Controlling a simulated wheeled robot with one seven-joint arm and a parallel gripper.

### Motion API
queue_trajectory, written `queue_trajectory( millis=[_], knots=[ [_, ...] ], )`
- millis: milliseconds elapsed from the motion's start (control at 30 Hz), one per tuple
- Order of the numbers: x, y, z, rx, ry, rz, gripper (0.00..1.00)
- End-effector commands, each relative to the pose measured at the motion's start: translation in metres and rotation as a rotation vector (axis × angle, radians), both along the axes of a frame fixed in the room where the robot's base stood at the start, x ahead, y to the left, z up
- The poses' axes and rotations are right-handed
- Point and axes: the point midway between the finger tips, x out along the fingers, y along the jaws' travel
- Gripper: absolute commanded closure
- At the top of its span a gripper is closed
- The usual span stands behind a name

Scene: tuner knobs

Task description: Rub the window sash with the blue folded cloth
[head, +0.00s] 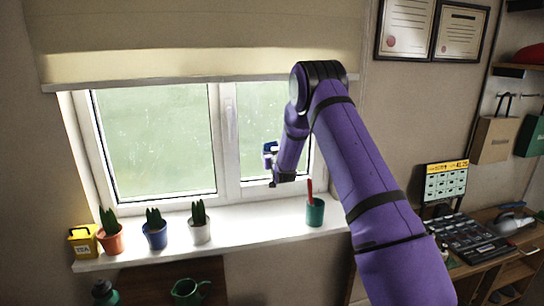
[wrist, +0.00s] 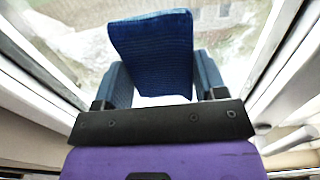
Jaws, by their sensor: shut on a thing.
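The window has two white-framed sashes, a left sash (head: 217,140) and a right sash (head: 231,140), with hazy greenish panes. My gripper (head: 271,155) is in front of the right sash, at the lower part of its pane. In the wrist view my gripper (wrist: 163,82) is shut on the blue folded cloth (wrist: 152,50), which stands out between the two fingers toward the glass. The pane in that view has whitish smears. I cannot tell whether the cloth touches it. In the head view my arm and gripper hide most of the cloth.
The white sill (head: 262,225) carries a yellow box (head: 83,241), three potted cacti and a green cup (head: 315,213) holding a red-handled tool, below my gripper. A rolled blind (head: 190,45) hangs above. A desk with a mixer (head: 468,238) stands at right.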

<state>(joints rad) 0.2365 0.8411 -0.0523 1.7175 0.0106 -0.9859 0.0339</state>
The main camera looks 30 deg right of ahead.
Motion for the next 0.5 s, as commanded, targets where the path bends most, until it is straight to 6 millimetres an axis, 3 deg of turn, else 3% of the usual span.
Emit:
queue_trajectory(
  millis=[500],
  knots=[
    [0.0087,-0.0026,0.0001,0.0,0.0,0.0,0.54]
  ],
)
